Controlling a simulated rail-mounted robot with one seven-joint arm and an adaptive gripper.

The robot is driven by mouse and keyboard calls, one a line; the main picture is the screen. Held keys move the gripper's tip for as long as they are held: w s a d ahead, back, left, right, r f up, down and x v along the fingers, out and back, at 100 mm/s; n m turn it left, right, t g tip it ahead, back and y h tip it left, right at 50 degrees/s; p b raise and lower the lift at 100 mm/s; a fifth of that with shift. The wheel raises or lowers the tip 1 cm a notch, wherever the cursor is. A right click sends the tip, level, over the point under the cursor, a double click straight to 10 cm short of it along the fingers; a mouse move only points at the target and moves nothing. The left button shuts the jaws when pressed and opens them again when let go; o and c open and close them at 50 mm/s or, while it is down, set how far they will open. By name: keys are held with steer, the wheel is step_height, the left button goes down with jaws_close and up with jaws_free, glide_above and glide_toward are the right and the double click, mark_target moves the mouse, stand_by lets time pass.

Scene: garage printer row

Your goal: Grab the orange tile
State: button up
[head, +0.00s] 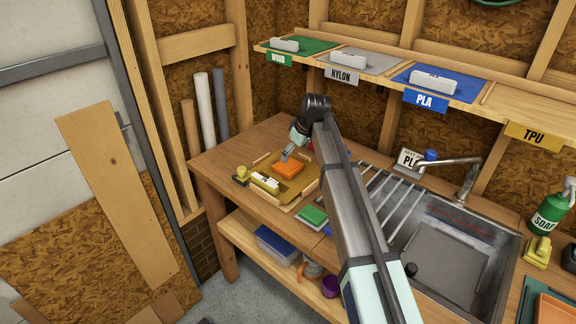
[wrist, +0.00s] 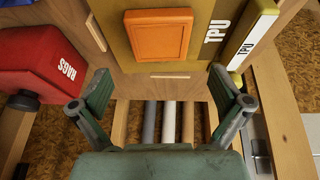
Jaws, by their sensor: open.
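The orange tile (head: 287,169) lies on a yellow-brown TPU mat (head: 292,186) on the wooden workbench, left of the sink. In the wrist view the whole tile (wrist: 157,35) shows at the top middle, flat on the mat, with a raised rim. My gripper (head: 284,157) is over the bench close to the tile in the head view. In the wrist view my gripper's fingers (wrist: 168,85) are open and apart, with nothing between them. The tile appears ahead of the fingertips, roughly between them. I cannot tell the exact height gap.
A TPU-labelled block (wrist: 252,35) stands beside the mat; in the head view it is the yellow-white block (head: 265,182). A red rags box (wrist: 40,60) stands left in the wrist view.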

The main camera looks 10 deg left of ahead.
mark_target(288, 165)
steer(key=shift+p+x, duration=1.25)
steer(key=shift+x, duration=2.55)
steer(key=c, duration=0.9)
